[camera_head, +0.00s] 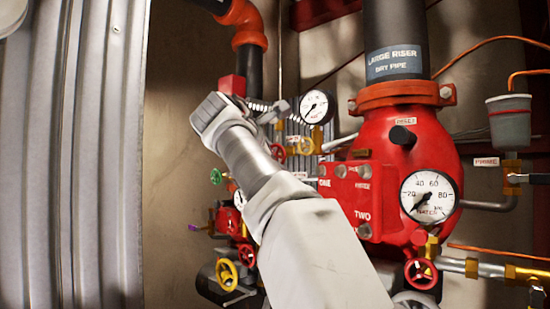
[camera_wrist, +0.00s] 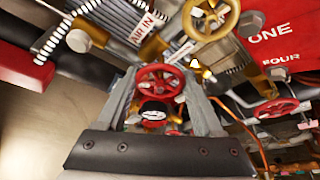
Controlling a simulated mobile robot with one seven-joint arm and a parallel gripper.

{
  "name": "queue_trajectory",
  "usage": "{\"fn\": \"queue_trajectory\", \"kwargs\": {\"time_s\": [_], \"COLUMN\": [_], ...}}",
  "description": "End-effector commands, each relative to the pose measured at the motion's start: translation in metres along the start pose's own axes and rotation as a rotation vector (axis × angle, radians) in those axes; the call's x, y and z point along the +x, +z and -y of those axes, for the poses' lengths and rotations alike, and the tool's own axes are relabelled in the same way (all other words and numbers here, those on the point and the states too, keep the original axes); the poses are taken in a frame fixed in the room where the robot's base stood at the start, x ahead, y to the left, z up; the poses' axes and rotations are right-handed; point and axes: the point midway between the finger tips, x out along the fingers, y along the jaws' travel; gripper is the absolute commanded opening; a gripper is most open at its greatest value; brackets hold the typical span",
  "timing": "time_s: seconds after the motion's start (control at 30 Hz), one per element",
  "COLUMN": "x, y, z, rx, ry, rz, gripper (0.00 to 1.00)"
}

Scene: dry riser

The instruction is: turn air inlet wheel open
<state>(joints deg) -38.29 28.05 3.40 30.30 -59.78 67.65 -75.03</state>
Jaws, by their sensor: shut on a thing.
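A red handwheel (camera_wrist: 160,80) sits between the two fingers of my gripper (camera_wrist: 162,84) in the wrist view, with the fingers against its sides. A white "AIR IN" label (camera_wrist: 148,27) is just above this wheel. A yellow wheel (camera_wrist: 210,17) is up and to the right of it. A red wheel (camera_head: 277,152) and a yellow wheel (camera_head: 305,146) show just below the gripper there.
The red riser valve body (camera_head: 400,140) with a large gauge (camera_head: 429,196) stands on the right. Lower down are another yellow wheel (camera_head: 227,274) and a red wheel (camera_head: 420,273). A corrugated metal panel (camera_head: 75,150) stands on the left.

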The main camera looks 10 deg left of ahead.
Motion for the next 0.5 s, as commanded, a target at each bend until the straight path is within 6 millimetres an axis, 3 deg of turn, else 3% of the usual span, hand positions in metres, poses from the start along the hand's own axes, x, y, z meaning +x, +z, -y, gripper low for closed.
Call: {"fn": "queue_trajectory", "kwargs": {"time_s": [0.5], "x": [0.0001], "y": [-0.0004], "z": [0.0005], "rx": [-0.072], "ry": [-0.029], "rz": [0.000], "gripper": [0.13]}}
